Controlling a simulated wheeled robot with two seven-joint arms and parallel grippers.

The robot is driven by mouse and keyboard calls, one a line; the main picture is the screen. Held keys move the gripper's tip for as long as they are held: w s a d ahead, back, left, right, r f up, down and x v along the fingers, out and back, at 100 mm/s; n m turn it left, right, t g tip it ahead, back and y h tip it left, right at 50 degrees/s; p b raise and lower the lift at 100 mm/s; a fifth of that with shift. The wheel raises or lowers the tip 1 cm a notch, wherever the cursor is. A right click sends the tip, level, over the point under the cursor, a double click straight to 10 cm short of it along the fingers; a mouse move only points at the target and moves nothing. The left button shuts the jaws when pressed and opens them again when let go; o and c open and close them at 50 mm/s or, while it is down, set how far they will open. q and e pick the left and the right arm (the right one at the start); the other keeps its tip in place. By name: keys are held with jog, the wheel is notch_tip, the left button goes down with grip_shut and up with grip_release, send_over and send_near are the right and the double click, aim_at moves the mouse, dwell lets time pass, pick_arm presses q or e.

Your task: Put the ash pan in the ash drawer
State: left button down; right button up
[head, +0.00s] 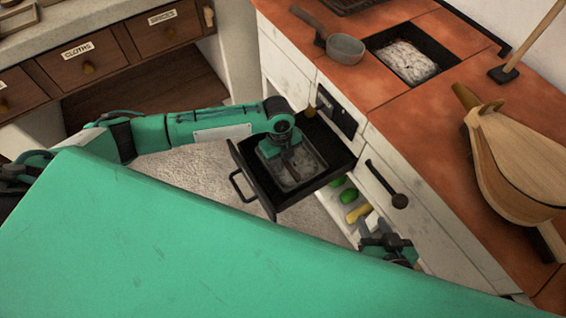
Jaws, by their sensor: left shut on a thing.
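The ash drawer (250,172) is a black drawer pulled out from the white stove front, with a bar handle on its front. The ash pan (314,166), a grey metal tray, shows within the outline of the drawer. I cannot tell whether it rests on the drawer floor or is held just above it. My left gripper (287,151) points down over the pan and is shut on it, hiding part of it. My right gripper (386,244) is beside the stove's lower front, apart from the drawer; its jaws are too small and dark to read.
A shelf below the drawer holds green and yellow vegetables (348,196). Labelled drawers (90,68) stand at the upper left.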

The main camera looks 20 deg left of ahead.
pick_arm(q)
jog(key=shift+f, duration=0.1)
jog(key=shift+f, duration=0.1)
dwell(0.3)
jog(key=c, duration=1.4)
grip_release()
